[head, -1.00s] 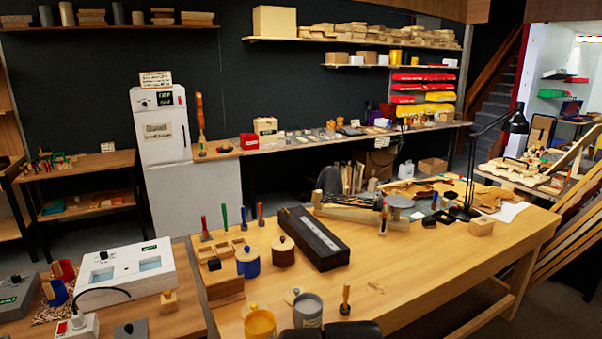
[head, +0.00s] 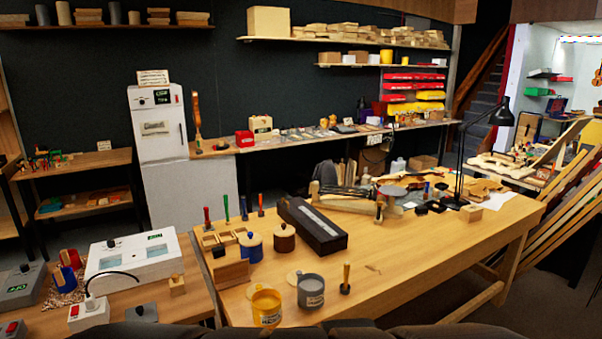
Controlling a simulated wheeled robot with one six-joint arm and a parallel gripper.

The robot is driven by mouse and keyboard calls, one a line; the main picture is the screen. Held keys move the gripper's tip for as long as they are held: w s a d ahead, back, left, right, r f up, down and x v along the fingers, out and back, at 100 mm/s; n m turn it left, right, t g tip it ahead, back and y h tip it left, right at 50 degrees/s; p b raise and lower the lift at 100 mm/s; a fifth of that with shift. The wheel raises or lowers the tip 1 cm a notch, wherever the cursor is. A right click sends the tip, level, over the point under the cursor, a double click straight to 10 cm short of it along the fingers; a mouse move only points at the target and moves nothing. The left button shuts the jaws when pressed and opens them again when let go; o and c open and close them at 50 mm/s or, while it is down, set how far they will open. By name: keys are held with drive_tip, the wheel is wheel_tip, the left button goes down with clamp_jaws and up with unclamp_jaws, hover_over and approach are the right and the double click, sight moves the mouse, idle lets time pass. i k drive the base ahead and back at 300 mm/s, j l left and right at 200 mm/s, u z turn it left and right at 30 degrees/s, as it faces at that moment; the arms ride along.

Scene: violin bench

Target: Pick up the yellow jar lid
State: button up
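The yellow jar (head: 266,309) stands open on the front left of the wooden bench. A pale wooden lid (head: 254,289) shows at its far left rim; I cannot tell whether it rests on the bench or against the jar. A grey jar (head: 311,293) stands open just to the right, with another pale knobbed lid (head: 294,277) behind its left side. My gripper cannot be made out; only dark parts of my own body show along the bottom edge.
A blue jar (head: 251,248) and a brown jar (head: 284,238) stand behind, both lidded. A wooden tool block (head: 230,273), a long black case (head: 313,228) and a small upright tool (head: 345,280) are near. The bench's right front is clear.

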sight(253, 287)
drive_tip(key=k+z, duration=0.1)
drive_tip(key=k, duration=0.3)
drive_tip(key=i+l+u, duration=0.1)
drive_tip(key=i, duration=0.15)
drive_tip(key=i+l, duration=0.2)
drive_tip(key=i, duration=0.3)
drive_tip(key=i+l, duration=0.25)
drive_tip(key=i, duration=0.2)
drive_tip(key=i+l, duration=0.2)
drive_tip(key=i, duration=0.3)
